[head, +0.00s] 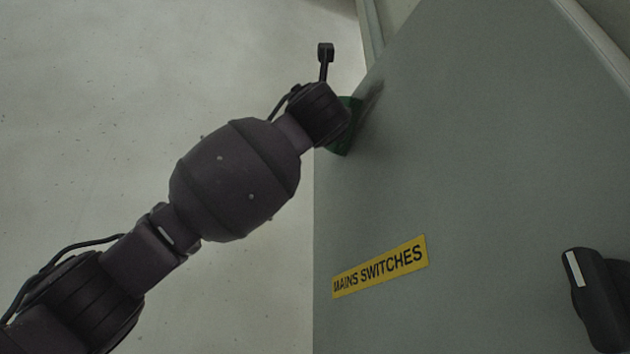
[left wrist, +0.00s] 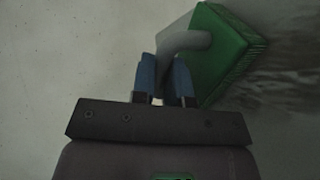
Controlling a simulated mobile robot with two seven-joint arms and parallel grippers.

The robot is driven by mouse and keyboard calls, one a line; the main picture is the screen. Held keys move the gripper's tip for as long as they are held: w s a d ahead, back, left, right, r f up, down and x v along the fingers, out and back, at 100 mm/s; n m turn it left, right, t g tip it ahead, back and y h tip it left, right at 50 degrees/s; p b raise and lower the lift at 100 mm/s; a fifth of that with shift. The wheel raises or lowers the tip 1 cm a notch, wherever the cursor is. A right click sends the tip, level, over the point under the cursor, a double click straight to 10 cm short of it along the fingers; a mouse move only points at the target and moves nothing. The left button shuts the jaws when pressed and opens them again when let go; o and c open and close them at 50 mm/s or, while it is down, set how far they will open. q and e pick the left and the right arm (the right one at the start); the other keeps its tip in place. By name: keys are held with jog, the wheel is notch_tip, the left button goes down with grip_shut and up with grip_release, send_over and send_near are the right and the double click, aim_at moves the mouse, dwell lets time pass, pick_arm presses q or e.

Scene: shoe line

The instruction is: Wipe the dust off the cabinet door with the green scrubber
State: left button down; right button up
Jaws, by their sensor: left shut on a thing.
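The grey cabinet door (head: 480,150) fills the right of the head view. My left arm reaches up from the lower left to the door's upper left edge. The green scrubber (head: 345,140) shows there, partly hidden behind my left wrist. In the left wrist view, my left gripper (left wrist: 164,75) has blue fingers shut on the grey handle of the green scrubber (left wrist: 228,55). The scrubber's pad faces the door surface and seems to be at or against it. Dark dust smudges (left wrist: 285,75) show on the door beside the pad. The right gripper is not in view.
A yellow "MAINS SWITCHES" label (head: 380,266) is on the door's lower left. A black rotary handle (head: 597,298) sticks out at the lower right.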

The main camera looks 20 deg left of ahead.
pick_arm(q)
jog(key=s+d+b, duration=0.1)
jog(key=s+d, duration=0.6)
jog(key=d, duration=0.2)
jog(key=shift+s, duration=0.4)
dwell(1.0)
jog(key=shift+a, duration=0.15)
jog(key=shift+w+a+p, duration=0.5)
jog(key=shift+w+a, duration=1.95)
jog(key=shift+a, duration=0.25)
jog(key=shift+w+a+p, duration=0.45)
jog(key=shift+w+a, duration=1.95)
jog(key=shift+a, duration=0.25)
jog(key=shift+a, duration=0.1)
jog(key=shift+w+a+p, duration=0.45)
jog(key=shift+w+a, duration=0.7)
jog(key=shift+a, duration=0.05)
jog(key=shift+s, duration=0.1)
